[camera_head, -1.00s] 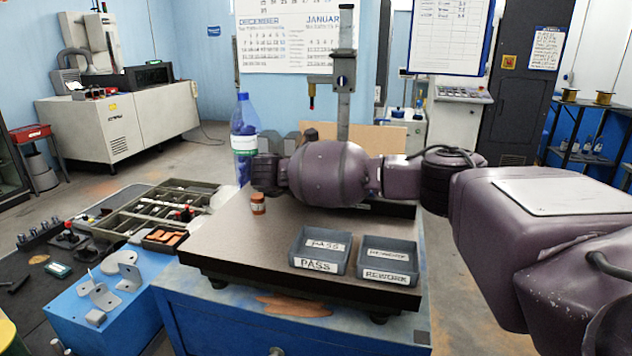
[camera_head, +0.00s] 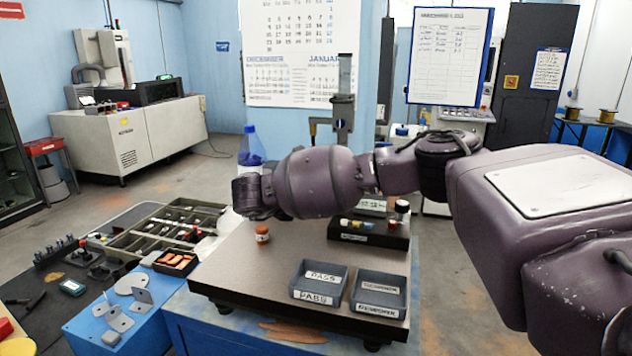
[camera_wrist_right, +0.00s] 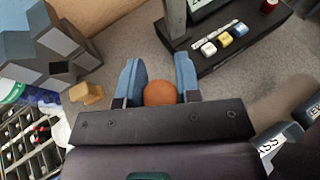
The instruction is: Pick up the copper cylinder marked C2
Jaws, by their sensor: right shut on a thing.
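In the right wrist view, my right gripper (camera_wrist_right: 159,80) is shut on a round orange-brown copper cylinder (camera_wrist_right: 160,93), seen end-on between the two blue fingers. No marking on it can be read. In the head view, my right arm reaches left over the plate, and its fingers do not show. My left gripper is not in view.
The dark plate (camera_head: 232,275) carries a PASS tray (camera_head: 319,296) and a second tray (camera_head: 378,310) at the front right. A black base with coloured buttons (camera_head: 369,240) stands behind them. A blue-capped bottle (camera_head: 250,150) is at the back left. A tan block (camera_wrist_right: 87,93) lies left of my fingers.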

